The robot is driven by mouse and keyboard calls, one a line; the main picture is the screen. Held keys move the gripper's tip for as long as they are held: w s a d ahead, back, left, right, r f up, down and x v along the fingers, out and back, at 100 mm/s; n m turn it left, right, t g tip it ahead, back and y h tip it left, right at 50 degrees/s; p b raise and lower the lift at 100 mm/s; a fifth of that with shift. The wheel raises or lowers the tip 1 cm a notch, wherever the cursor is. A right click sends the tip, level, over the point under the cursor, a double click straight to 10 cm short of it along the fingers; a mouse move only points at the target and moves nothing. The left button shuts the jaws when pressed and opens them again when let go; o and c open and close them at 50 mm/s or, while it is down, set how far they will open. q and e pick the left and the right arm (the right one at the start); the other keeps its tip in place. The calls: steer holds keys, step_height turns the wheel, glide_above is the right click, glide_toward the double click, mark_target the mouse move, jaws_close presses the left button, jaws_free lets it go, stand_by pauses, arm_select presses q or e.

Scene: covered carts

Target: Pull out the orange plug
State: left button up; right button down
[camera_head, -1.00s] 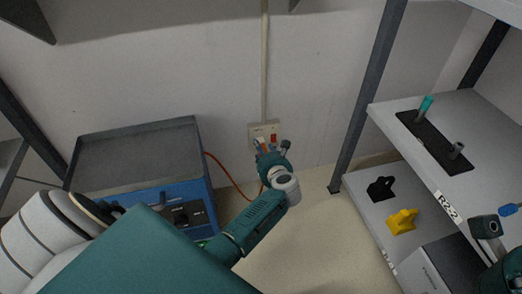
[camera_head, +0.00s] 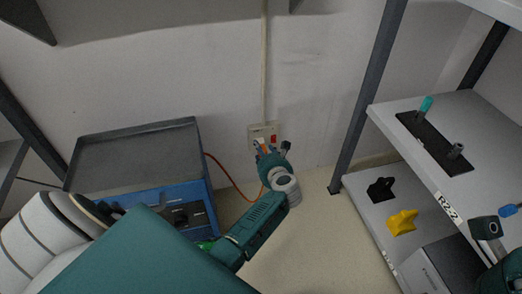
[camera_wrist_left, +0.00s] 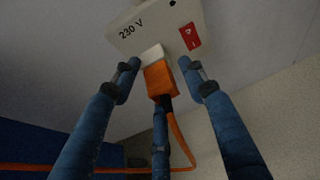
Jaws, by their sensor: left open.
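The orange plug (camera_wrist_left: 160,80) sits at the white socket piece (camera_wrist_left: 153,54) on the beige outlet box, marked 230 V (camera_wrist_left: 150,27). An orange cable (camera_wrist_left: 178,135) runs from the plug. My left gripper (camera_head: 272,147) is in front of the box at the wall. In the left wrist view its blue fingers (camera_wrist_left: 159,75) are spread open, one on each side of the plug and one below. I cannot tell whether any finger touches it. Part of my right gripper (camera_head: 511,210) shows at the right edge; its opening is not visible.
A red switch (camera_wrist_left: 190,36) is beside the socket. A blue cart with a grey tray top (camera_head: 135,155) stands left of my left gripper. A grey shelf rack (camera_head: 395,130) with several small parts stands on the right. Open floor (camera_head: 310,240) lies between them.

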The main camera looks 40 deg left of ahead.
arm_select(q)
steer(key=shift+c, duration=0.5)
jaws_close()
steer(key=shift+s+d+f, duration=0.15)
steer(key=shift+s+d, duration=0.15)
steer(key=shift+d, duration=0.15)
steer(key=shift+s+d+p, duration=0.6)
steer(key=shift+s+d, duration=1.05)
steer(key=shift+d, duration=0.15)
